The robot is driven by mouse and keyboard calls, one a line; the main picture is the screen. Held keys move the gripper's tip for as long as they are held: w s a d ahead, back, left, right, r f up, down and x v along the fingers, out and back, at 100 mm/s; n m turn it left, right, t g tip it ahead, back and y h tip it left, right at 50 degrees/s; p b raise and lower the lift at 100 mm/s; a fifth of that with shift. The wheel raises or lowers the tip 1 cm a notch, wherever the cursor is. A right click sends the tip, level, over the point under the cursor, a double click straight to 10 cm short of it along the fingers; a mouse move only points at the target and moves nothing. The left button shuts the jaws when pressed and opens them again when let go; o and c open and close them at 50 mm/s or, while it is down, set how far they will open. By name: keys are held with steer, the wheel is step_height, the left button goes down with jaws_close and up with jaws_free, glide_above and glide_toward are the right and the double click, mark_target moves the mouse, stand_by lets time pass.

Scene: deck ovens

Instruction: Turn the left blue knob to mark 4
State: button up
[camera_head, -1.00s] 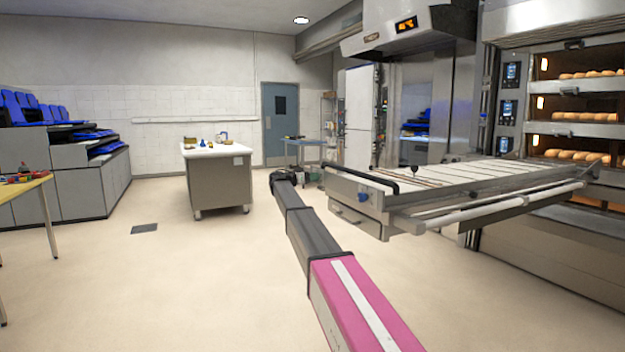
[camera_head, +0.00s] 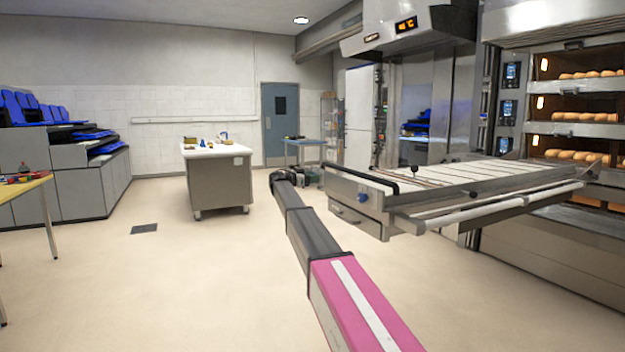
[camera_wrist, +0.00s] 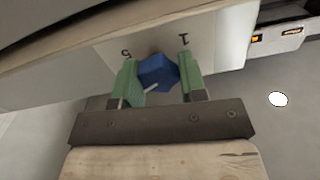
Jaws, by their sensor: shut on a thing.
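In the wrist view, a blue faceted knob (camera_wrist: 157,71) sits on a pale panel (camera_wrist: 118,36). My gripper (camera_wrist: 158,82) has its two green fingers on either side of the knob and is shut on it. A short white line shows on the knob's lower part, pointing to the lower left. The marks 5 and 1 are visible on the panel, left and right of the knob; other marks are hidden.
The loader table (camera_head: 460,188) stands right of my arm, before the deck oven (camera_head: 580,131) with bread. A white-topped worktable (camera_head: 216,150) stands behind to the left. Open floor lies left of my arm. A grey cabinet with blue trays (camera_head: 84,190) is at far left.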

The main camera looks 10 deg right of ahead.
steer(key=shift+f, duration=0.1)
steer(key=o, duration=0.9)
steer(key=v, duration=1)
steer(key=shift+s+a, duration=0.15)
steer(key=shift+a, duration=0.25)
